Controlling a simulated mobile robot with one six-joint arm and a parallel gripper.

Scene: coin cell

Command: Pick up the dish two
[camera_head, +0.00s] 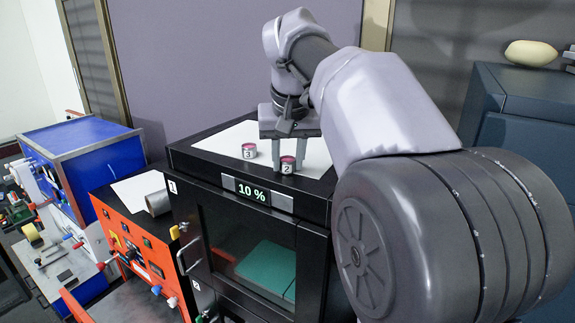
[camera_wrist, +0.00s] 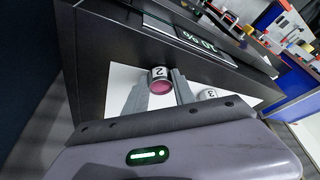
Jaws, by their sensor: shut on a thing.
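Dish two (camera_head: 287,166) is a small white round dish with a pink top and a "2" on its side. It is on the white sheet on top of the black cabinet, near the front edge above the display. My gripper (camera_head: 287,153) points down at it, shut on it with a finger on either side. In the wrist view dish two (camera_wrist: 160,82) shows between the fingertips of my gripper (camera_wrist: 158,90). Dish three (camera_head: 249,152), similar and marked "3", stands to the left. It also shows in the wrist view (camera_wrist: 208,94). I cannot tell whether dish two touches the sheet.
The black cabinet (camera_head: 180,160) has a "10 %" display (camera_head: 252,192) and a glass door. The white sheet (camera_head: 215,146) has free room around the dishes. An orange unit (camera_head: 112,215) with a grey cylinder (camera_head: 157,202) and a blue box (camera_head: 85,145) stand left.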

